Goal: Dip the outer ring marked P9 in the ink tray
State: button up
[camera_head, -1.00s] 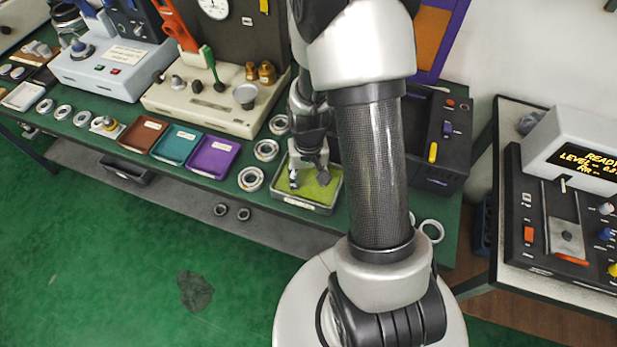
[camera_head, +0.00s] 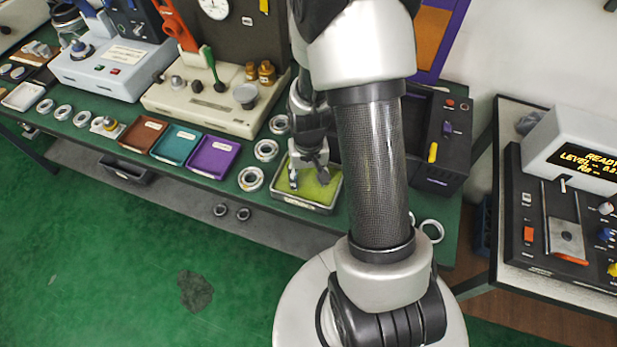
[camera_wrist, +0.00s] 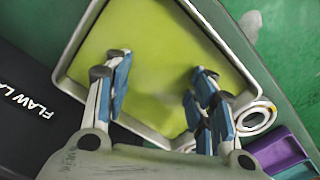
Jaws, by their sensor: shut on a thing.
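A grey-rimmed tray with a yellow-green pad (camera_head: 318,196), seemingly the ink tray, stands at the table's front edge. It fills much of the wrist view (camera_wrist: 150,70). My gripper (camera_head: 308,178) points down over it, with fingertips over or at the pad; I cannot tell whether they touch it. In the wrist view its blue-padded fingers (camera_wrist: 163,85) stand wide apart. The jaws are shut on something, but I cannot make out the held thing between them. No P9 mark is readable. Metal rings (camera_head: 250,179) lie on the green table left of the tray.
Purple (camera_head: 213,157), teal (camera_head: 175,145) and brown (camera_head: 142,134) trays stand to the left. A beige fixture (camera_head: 205,105) is behind them. A black box with a yellow lever (camera_head: 438,165) stands close on the right. Another ring (camera_head: 432,230) lies at the front right.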

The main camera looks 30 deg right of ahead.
dwell(0.6)
notch_tip(320, 180, up, 9)
jog(key=p, duration=0.6)
jog(key=shift+f+p, duration=0.2)
jog(key=shift+p, duration=0.2)
dwell(1.2)
